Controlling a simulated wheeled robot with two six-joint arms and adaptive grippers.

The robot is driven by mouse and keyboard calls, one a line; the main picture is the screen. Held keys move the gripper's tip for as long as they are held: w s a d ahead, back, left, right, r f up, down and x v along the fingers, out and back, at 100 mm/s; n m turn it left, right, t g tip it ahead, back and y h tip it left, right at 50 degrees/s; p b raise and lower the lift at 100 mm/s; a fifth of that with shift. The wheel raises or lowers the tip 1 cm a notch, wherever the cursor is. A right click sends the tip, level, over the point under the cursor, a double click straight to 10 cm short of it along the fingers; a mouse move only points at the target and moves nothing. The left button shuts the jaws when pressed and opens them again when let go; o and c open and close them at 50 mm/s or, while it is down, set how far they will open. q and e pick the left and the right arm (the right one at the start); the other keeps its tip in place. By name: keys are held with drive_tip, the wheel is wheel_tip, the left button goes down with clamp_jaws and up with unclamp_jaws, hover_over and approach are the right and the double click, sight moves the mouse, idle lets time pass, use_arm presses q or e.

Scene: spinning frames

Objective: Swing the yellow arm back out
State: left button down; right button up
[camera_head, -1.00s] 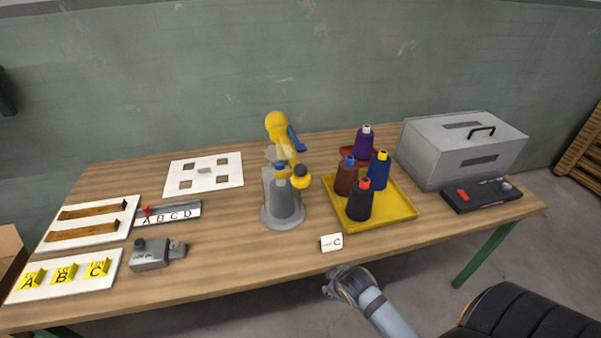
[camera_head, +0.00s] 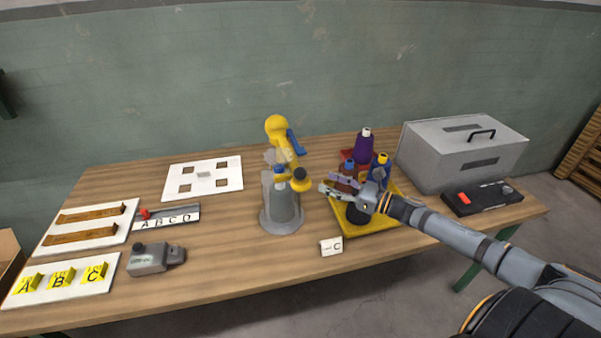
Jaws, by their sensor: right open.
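The yellow arm (camera_head: 279,128) stands on a grey machine (camera_head: 282,207) at the middle of the table. It has a blue part on its right side. My left gripper is not in view.
The tray holds several bobbins, including a purple one (camera_head: 364,148). A grey box (camera_head: 462,152) and a black control panel (camera_head: 478,198) stand at the right. A card marked C (camera_head: 331,246) lies at the front. White boards and a grey block (camera_head: 149,259) lie at the left.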

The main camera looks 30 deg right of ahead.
sight(302, 169)
drive_tip(key=x, duration=1)
drive_tip(key=shift+s+a+r+b, duration=0.1)
drive_tip(key=shift+s+r+b, duration=0.05)
drive_tip(key=shift+r+b, duration=0.2)
drive_tip(key=shift+w+a+f+n, duration=0.1)
drive_tip(key=shift+w+a+n, duration=0.1)
drive_tip(key=shift+n, duration=0.1)
clamp_jaws()
